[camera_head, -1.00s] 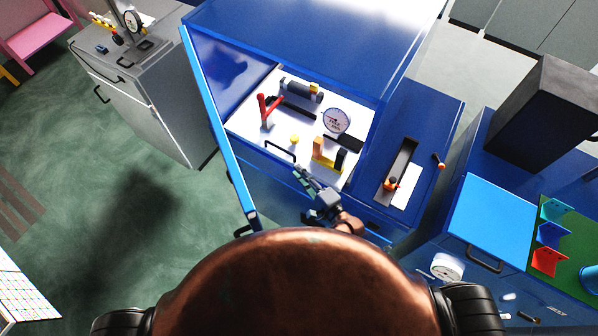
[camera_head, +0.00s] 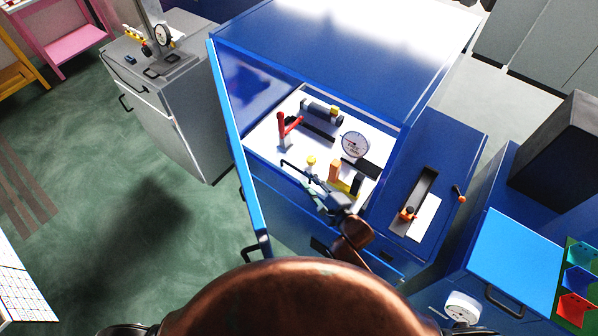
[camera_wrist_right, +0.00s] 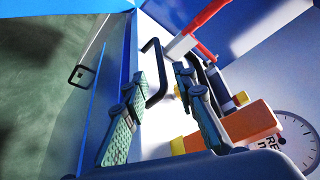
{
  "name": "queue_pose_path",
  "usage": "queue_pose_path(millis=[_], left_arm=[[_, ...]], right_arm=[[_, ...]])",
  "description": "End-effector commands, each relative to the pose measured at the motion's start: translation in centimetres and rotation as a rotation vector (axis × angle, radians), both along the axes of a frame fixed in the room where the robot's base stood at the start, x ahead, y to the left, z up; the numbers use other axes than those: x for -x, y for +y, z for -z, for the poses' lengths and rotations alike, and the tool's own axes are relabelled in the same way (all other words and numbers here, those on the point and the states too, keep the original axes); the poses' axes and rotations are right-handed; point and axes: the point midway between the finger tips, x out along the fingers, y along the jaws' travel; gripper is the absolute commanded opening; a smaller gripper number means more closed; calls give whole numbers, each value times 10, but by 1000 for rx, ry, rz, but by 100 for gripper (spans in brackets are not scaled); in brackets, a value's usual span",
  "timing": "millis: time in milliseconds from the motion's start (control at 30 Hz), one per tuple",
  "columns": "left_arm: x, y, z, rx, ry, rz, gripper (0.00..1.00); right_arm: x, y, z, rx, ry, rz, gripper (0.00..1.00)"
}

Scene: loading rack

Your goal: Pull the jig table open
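The jig table (camera_head: 264,139) is a white board inside the blue cabinet, with a black bar handle (camera_head: 293,168) on its front edge. My right gripper (camera_head: 310,186) is at this front edge, beside the handle. In the right wrist view the gripper (camera_wrist_right: 160,85) is open, its padded fingers apart. The handle (camera_wrist_right: 161,72) shows in the gap between the fingertips there; I cannot tell whether they touch it. My left gripper is not in view.
On the table stand a red-handled clamp (camera_head: 283,127), a dial gauge (camera_head: 355,144) and an orange-and-yellow block fixture (camera_head: 334,170). The open blue door (camera_head: 236,150) stands close on the left. A blue side unit with a lever (camera_head: 407,213) is at the right. Green floor is free at left.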

Motion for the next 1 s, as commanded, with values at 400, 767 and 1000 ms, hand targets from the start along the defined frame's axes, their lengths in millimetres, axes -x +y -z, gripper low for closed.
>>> queue_pose_path(millis=[400, 767, 1000], left_arm=[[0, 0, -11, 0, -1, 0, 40], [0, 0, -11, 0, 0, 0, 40], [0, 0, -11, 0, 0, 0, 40]], right_arm=[[-48, 33, 11, 0, -1, -1, 26], [-53, 36, 14, 0, 0, -1, 26], [-53, 36, 14, 0, 0, -1, 11]])
